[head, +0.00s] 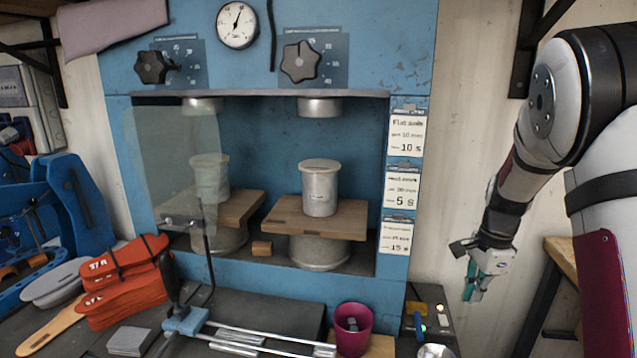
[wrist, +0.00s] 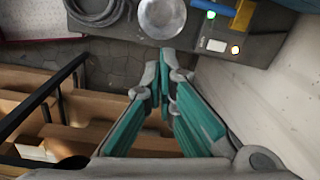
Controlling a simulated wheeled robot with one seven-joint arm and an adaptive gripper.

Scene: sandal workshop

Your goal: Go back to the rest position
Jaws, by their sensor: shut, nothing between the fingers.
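My gripper (head: 476,281) hangs at the right of the head view, to the right of the blue press (head: 420,55), with its fingers pointing down. It is apart from everything around it. In the wrist view my gripper (wrist: 165,72) shows its two teal-padded fingers with their tips together and nothing between them. Below and ahead of the fingertips is a dark control box (wrist: 265,45) with lit buttons.
The press holds two metal cylinders, one (head: 320,192) on a wooden board and one behind a clear guard (head: 150,150). A magenta cup (head: 352,335) and red soles (head: 125,285) are on the bench. A wooden table (head: 565,255) stands at the right.

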